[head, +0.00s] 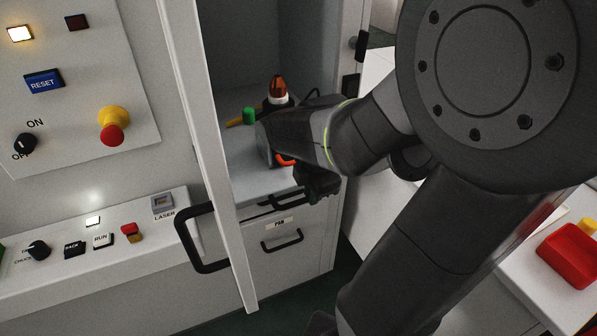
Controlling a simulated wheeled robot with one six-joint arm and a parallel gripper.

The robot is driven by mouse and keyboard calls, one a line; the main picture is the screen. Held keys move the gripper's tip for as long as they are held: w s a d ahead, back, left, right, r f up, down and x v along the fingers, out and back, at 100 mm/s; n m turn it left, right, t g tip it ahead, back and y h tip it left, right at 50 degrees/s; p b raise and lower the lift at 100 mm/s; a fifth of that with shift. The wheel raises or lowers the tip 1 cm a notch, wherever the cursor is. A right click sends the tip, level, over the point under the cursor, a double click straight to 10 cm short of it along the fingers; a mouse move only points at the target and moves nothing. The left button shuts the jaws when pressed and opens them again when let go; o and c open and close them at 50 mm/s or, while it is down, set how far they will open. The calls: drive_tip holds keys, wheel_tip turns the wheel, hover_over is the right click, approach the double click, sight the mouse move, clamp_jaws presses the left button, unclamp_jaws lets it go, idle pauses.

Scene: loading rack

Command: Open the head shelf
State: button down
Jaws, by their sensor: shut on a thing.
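The upper shelf (250,183) is a flat grey surface inside the tall cabinet bay, above the lower drawer. A brown-tipped piece with a white collar (278,90) and a green cylinder (249,115) stand behind my gripper. An orange-red curved part (286,160) shows just below it.
A narrow door edge with a large black handle (203,240) stands left of the bay. The lower drawer (300,255) has its own black handle. A control panel (70,90) is at the left. A red box (570,255) sits on a white surface at the right.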

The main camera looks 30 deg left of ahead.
drive_tip(key=s+d, duration=0.4)
drive_tip(key=d, duration=0.1)
idle(0.4)
drive_tip(key=c, duration=1.5)
unclamp_jaws()
drive_tip(key=shift+o, duration=0.2)
wheel_tip(320, 180, up, 14)
drive_tip(key=s+d+p, duration=0.1)
drive_tip(key=d, duration=0.1)
drive_tip(key=shift+s+f, duration=0.2)
drive_tip(key=shift+s, duration=0.2)
drive_tip(key=shift+d, duration=0.1)
